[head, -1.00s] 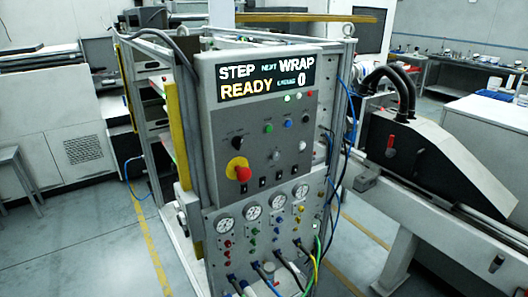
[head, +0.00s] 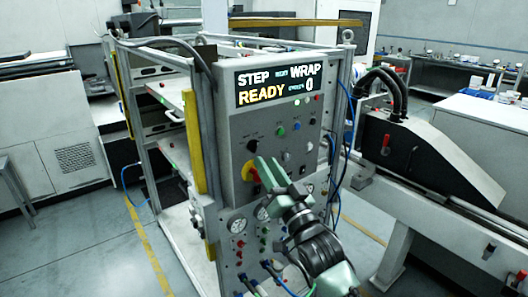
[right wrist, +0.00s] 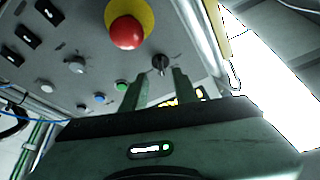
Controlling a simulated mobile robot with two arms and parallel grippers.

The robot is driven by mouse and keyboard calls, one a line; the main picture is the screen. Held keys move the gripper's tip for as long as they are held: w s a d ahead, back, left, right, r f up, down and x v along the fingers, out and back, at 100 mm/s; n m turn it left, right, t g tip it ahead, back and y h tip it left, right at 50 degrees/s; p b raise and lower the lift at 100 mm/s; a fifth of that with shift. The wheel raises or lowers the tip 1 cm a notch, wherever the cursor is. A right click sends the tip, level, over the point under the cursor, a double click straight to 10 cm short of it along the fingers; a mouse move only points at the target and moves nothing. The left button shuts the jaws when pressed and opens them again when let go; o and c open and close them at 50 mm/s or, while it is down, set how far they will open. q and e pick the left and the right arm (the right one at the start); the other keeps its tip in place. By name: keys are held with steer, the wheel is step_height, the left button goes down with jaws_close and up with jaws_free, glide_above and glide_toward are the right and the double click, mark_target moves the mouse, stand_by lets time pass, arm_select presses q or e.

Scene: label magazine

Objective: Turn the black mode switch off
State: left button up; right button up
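The black mode switch (head: 252,145) is a small rotary knob on the upright grey control panel (head: 228,125), above the red emergency button. In the right wrist view the black switch (right wrist: 160,63) appears just beyond the fingertips, between their lines. My right gripper (head: 265,163) is in front of the panel, just below and right of the switch. In the right wrist view its two fingers (right wrist: 160,80) stand apart with an empty gap. I cannot tell whether they touch the panel. The switch's exact pointer setting is too small to read. My left gripper is not in view.
The red emergency button on its yellow base (right wrist: 128,30) is close to the gripper. Green (right wrist: 121,86), blue (right wrist: 99,98) and white buttons sit nearby. The display (head: 278,84) reads STEP, WRAP, READY and 0. Gauges and hoses lie lower on the panel.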

mark_target(256, 148)
steer(key=p+x, duration=0.1)
steer(key=x, duration=0.3)
steer(key=shift+a, duration=0.1)
steer(key=shift+w+a, duration=0.15)
steer(key=shift+w, duration=0.15)
steer(key=shift+r, duration=0.1)
jaws_close()
